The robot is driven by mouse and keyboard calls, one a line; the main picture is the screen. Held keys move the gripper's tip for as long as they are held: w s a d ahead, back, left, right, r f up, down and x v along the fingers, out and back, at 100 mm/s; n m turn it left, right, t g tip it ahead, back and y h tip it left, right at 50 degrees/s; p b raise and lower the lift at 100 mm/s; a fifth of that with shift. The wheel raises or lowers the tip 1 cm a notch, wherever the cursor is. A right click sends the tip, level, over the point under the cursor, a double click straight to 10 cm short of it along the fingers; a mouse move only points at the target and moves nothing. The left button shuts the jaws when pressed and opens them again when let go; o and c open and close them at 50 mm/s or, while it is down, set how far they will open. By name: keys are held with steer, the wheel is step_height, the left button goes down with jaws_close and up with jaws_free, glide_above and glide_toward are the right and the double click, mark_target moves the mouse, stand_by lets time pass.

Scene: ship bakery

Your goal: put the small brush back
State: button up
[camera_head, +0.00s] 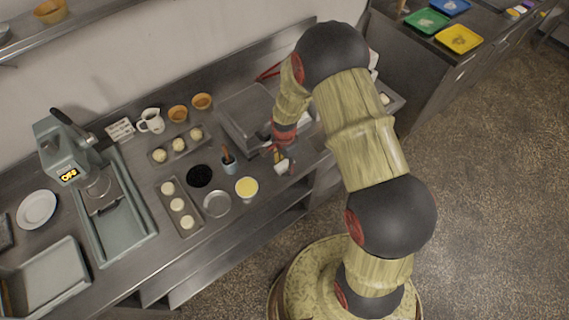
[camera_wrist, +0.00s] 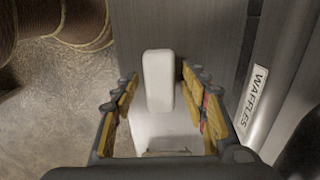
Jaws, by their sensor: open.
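My gripper (camera_wrist: 160,92) is open, its two yellow-padded fingers standing on either side of a white object (camera_wrist: 158,72). This object has a narrow rounded bar and a wider white part nearer the palm; I cannot tell for sure that it is the small brush, or whether the fingers touch it. In the head view my gripper (camera_head: 281,153) is low over the counter's front edge, with the white piece (camera_head: 282,167) just below it. A blue cup (camera_head: 229,164) to its left holds something with a brown handle upright.
A bowl of yellow stuff (camera_head: 246,187), an empty round pan (camera_head: 217,204) and a tray of dough balls (camera_head: 178,207) stand left of my gripper. A metal appliance (camera_head: 247,118) is behind it. A "WAFFLES" label (camera_wrist: 254,96) is close on the wrist view's right.

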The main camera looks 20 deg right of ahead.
step_height(320, 180, up, 12)
step_height(320, 180, up, 9)
steer(key=n+t, duration=0.1)
steer(key=n, duration=0.1)
glide_above(285, 163)
steer(key=s+r+n+t, duration=0.2)
steer(key=s+r+n, duration=0.4)
steer(key=r, duration=0.6)
steer(key=s+r+n+t, duration=0.1)
steer(key=s+r+n, duration=0.2)
steer(key=s+r, duration=0.2)
steer(key=s+r+n+t, duration=0.1)
steer(key=s+r+n, duration=0.2)
steer(key=s, duration=0.8)
step_height(285, 163, up, 2)
steer(key=shift+r+t, duration=0.1)
steer(key=shift+t, duration=0.2)
steer(key=shift+s+a, duration=0.1)
step_height(285, 163, down, 14)
steer(key=b, duration=1.3)
